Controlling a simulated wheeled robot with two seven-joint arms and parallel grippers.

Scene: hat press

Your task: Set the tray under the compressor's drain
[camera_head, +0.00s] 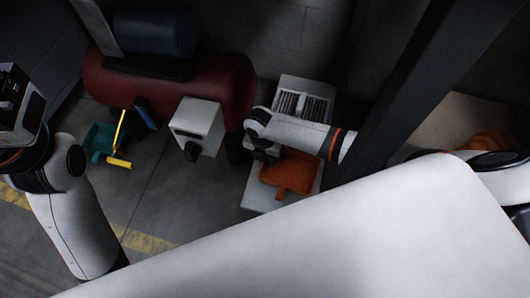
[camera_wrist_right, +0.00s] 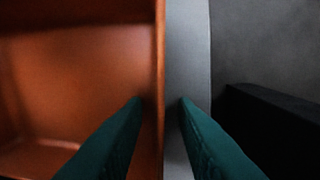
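The orange tray (camera_head: 290,173) lies on a pale grey board or slab right of the compressor. The compressor has a dark red tank (camera_head: 165,82) with a blue cylinder above it; I cannot make out its drain. My right gripper (camera_head: 264,156) is at the tray's left upper edge. In the right wrist view, the tray (camera_wrist_right: 80,85) fills the left side, and my right gripper (camera_wrist_right: 162,102) is open with a green finger on each side of the tray's wall. My left arm's end is at the far left; its fingers cannot be made out.
A white box (camera_head: 197,124) stands in front of the tank. A teal dustpan-like thing (camera_head: 101,138) and a yellow-handled tool (camera_head: 119,130) lie left of it. A slatted pale unit (camera_head: 303,98) is behind the tray. A dark post (camera_head: 415,85) rises at right. Floor at centre is clear.

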